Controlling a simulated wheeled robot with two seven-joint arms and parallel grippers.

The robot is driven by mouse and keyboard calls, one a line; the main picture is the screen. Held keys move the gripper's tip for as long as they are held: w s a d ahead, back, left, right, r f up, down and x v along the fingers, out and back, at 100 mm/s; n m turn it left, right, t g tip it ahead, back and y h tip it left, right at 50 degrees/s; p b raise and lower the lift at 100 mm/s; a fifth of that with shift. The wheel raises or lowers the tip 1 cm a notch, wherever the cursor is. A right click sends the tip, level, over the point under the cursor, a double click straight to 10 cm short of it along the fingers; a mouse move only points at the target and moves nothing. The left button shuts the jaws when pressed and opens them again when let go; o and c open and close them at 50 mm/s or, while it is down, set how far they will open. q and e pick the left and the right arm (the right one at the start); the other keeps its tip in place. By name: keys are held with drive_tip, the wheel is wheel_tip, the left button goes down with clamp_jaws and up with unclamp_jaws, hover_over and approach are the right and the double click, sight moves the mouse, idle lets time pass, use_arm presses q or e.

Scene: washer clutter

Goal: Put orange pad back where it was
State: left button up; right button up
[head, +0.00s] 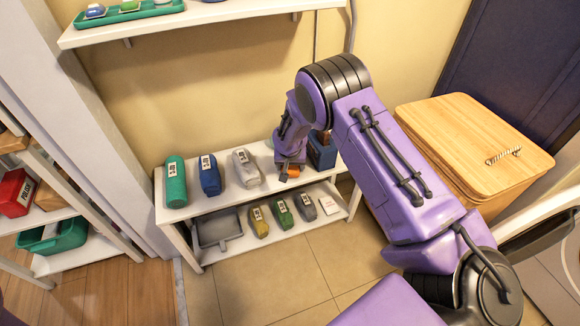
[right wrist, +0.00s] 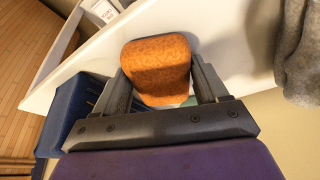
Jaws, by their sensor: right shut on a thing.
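The orange pad (head: 293,172) is a small block with a rough surface and rounded corners. In the right wrist view the pad (right wrist: 157,66) sits between the two dark fingers of my right gripper (right wrist: 160,78), which is shut on it. In the head view my right gripper (head: 287,176) points down at the front edge of the upper shelf board (head: 225,193), between a grey roll and a blue bin. I cannot tell whether the pad touches the board. My left gripper is not in view.
A wooden-lidded hamper (head: 465,130) stands at right.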

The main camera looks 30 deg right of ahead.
drive_tip(key=shift+r, duration=0.1)
drive_tip(key=o, duration=1.1)
drive_tip(key=p+v, duration=0.3)
drive_tip(key=v, duration=0.9)
drive_tip(key=s+a+f+y, duration=0.1)
drive_tip(key=s+a+f, duration=0.3)
drive_tip(key=s+f, duration=1.1)
drive_tip(key=s, duration=0.5)
drive_tip(key=s+f+h, duration=0.1)
drive_tip(key=s, duration=0.6)
drive_tip(key=s+f+h, duration=0.1)
drive_tip(key=s, duration=0.6)
drive_tip(key=shift+a+f, duration=0.1)
drive_tip(key=shift+a, duration=0.05)
